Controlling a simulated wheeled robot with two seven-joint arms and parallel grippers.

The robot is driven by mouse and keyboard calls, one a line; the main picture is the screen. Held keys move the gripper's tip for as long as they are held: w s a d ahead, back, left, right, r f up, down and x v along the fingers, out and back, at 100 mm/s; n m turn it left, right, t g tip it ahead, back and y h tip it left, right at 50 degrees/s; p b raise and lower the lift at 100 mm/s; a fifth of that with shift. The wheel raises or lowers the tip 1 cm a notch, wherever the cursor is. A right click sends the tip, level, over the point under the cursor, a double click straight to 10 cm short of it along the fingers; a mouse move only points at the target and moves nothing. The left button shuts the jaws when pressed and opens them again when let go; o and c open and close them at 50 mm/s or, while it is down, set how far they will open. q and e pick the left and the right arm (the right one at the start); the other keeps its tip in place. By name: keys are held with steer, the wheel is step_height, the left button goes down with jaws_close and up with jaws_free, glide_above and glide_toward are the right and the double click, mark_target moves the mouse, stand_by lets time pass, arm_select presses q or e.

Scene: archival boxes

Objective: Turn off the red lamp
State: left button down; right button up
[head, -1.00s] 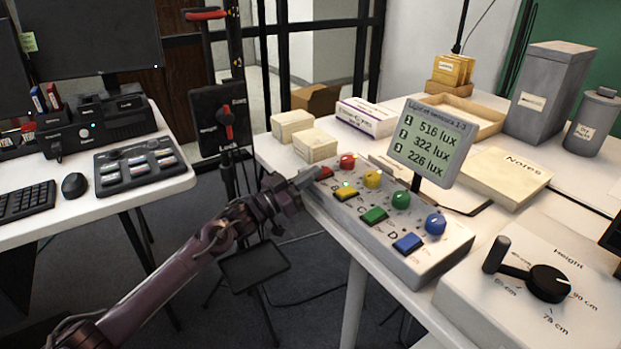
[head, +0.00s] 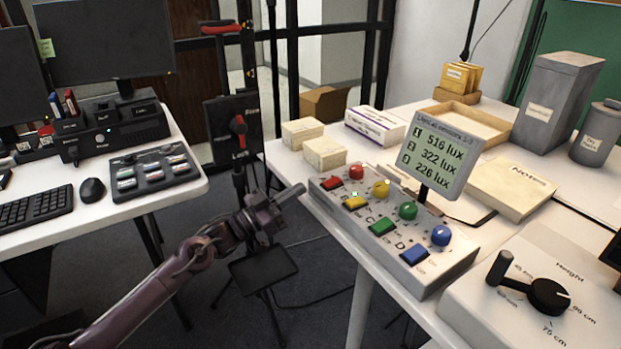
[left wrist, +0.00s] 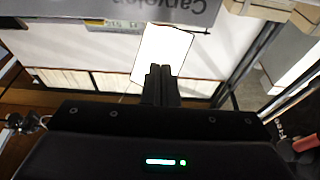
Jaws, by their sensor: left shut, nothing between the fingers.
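A grey control box (head: 425,283) on the right table carries red, yellow, green and blue knobs, each with a button of its colour. The red button (head: 332,183) is at the far left end, beside the red knob (head: 356,171). A small greenish light shows near the yellow button (head: 356,202). No separate red lamp can be made out. My left gripper (head: 299,190) is shut and empty, just left of the box and apart from the red button. Its closed fingers also show in the left wrist view (left wrist: 160,85), before a bright white panel (left wrist: 162,52). My right gripper is out of view.
A display (head: 440,150) on the box reads 516, 322 and 226 lux. A height dial (head: 549,296) stands at right. Cream boxes (head: 325,153) lie behind the control box. A black stand (head: 232,130) is behind my left arm. The left table (head: 60,225) holds a keyboard.

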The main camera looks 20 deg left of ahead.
arm_select(q)
steer(key=shift+v, duration=1.2)
steer(key=shift+f, duration=0.2)
